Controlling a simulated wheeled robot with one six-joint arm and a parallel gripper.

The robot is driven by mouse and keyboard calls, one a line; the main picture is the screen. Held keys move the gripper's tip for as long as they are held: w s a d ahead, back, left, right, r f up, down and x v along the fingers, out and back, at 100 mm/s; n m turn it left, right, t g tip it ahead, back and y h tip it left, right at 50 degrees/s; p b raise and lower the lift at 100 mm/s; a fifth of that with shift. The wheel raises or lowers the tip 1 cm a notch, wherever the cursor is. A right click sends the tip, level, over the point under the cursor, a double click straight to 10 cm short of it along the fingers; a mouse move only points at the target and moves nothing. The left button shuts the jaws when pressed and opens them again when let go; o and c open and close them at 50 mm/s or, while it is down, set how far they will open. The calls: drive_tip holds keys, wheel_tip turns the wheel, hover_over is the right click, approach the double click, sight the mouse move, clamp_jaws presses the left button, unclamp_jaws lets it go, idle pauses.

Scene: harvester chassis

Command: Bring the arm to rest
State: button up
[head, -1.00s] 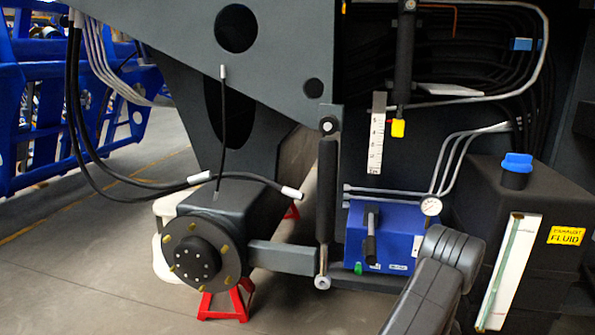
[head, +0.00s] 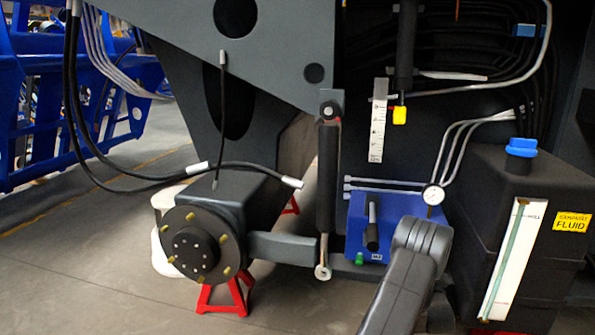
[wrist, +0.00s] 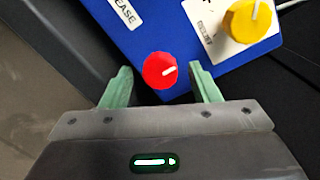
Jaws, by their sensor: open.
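My gripper (wrist: 163,88) shows in the wrist view with its two green fingers apart and nothing held between them. A red knob (wrist: 160,70) with a white mark sits on the blue box just beyond and between the fingertips; I cannot tell whether the fingers touch it. A yellow knob (wrist: 250,22) on a white plate is farther up and right. In the head view my grey arm (head: 405,280) rises from the bottom edge in front of the blue box (head: 405,225); my gripper is hidden there.
A black tank (head: 545,195) with a blue cap stands at the right. A gauge (head: 433,194) sits above the blue box. A wheel hub (head: 198,245) on a red stand (head: 228,298) and hanging hoses (head: 75,110) are at the left. The floor at lower left is clear.

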drive_tip(key=shift+n+h+b, duration=0.4)
drive_tip(key=shift+n+b, duration=2.1)
drive_tip(key=shift+n, duration=5.7)
drive_tip(key=shift+a, duration=0.1)
